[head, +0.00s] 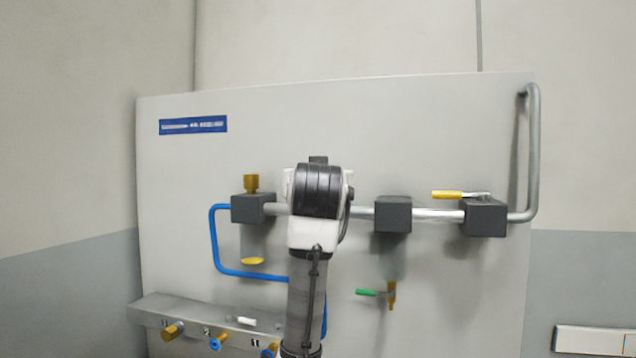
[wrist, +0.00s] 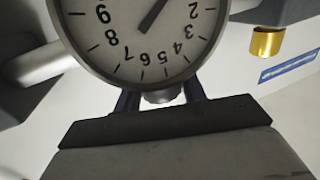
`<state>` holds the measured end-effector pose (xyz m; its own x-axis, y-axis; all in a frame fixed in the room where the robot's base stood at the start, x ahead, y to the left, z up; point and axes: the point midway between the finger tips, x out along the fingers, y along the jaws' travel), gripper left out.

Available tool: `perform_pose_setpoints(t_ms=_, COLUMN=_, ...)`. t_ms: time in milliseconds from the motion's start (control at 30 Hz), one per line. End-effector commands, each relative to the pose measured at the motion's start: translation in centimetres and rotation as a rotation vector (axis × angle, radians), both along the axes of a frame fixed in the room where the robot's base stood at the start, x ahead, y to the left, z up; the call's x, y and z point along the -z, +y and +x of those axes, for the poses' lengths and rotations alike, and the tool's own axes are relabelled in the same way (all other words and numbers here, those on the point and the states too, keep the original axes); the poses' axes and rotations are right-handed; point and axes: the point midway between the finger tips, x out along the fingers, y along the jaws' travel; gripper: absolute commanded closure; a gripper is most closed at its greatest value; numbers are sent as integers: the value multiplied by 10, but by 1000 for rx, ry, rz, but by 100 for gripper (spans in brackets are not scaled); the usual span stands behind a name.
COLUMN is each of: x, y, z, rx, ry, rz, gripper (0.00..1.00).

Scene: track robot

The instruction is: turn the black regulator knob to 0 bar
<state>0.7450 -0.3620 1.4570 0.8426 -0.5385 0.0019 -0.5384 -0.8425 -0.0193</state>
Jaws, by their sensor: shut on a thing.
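The pressure gauge (wrist: 150,65) fills the top of the wrist view, its face turned with the numbers 2 to 9 showing. Its dark needle (wrist: 153,14) slants up and right, and its upper end is cut off by the frame. Below the gauge, my gripper (wrist: 160,98) has its two dark fingers on either side of the regulator knob (wrist: 160,97), shut on it. Only a small greyish part of the knob shows. In the head view my wrist hides the gauge, knob and fingertips.
The grey panel (head: 440,120) carries a metal pipe (head: 440,215) with dark blocks. A yellow-handled valve (head: 447,194) is at right, a green-handled valve (head: 372,292) below, and a brass fitting (head: 251,183) at left. A blue hose (head: 216,245) runs beside my arm. A ledge (head: 190,312) holds several fittings.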

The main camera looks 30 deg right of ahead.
Motion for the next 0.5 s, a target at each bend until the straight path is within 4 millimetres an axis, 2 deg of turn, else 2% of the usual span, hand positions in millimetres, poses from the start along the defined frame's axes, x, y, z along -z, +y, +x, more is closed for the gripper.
perform_pose_setpoints(t_ms=200, x=-1, y=-1, z=0, rx=-124, ry=0, rz=2, gripper=82)
perform_pose_setpoints(t_ms=500, x=0, y=0, z=0, rx=-204, ry=1, rz=1, gripper=82)
